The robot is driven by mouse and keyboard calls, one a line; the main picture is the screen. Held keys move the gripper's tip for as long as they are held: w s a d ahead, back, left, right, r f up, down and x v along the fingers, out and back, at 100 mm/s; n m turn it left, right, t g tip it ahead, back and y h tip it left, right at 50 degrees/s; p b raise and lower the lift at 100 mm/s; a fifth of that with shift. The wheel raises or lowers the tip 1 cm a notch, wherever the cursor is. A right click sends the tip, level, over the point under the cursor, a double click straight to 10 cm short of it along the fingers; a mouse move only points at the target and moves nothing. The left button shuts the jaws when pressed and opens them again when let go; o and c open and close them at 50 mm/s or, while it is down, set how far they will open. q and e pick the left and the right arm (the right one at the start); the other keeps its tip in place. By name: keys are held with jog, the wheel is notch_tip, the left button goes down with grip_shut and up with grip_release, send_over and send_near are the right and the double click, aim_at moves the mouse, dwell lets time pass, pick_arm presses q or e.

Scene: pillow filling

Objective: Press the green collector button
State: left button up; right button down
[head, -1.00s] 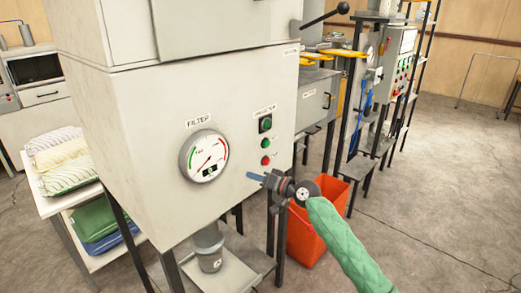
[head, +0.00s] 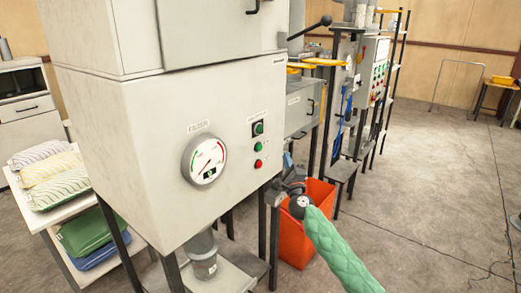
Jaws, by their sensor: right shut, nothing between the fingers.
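The collector panel is on the front of a large pale grey cabinet (head: 130,130), near its right edge. The green button (head: 258,147) sits between a black switch with a green centre (head: 257,128) above and a red button (head: 258,163) below. My right gripper (head: 287,160) is just right of the cabinet's edge, slightly below the green button's height and apart from it in the picture. Its blue fingers are small and shut, with nothing held. My right arm has a green quilted sleeve. My left gripper is not in view.
A round filter gauge (head: 205,160) is left of the buttons. An orange bin (head: 297,252) stands on the floor below my right gripper. Filled pillows (head: 55,175) lie on a white shelf at left. More machines stand behind at right, with open floor beyond.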

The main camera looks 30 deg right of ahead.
aim_at(259, 147)
jog(key=shift+w, duration=0.15)
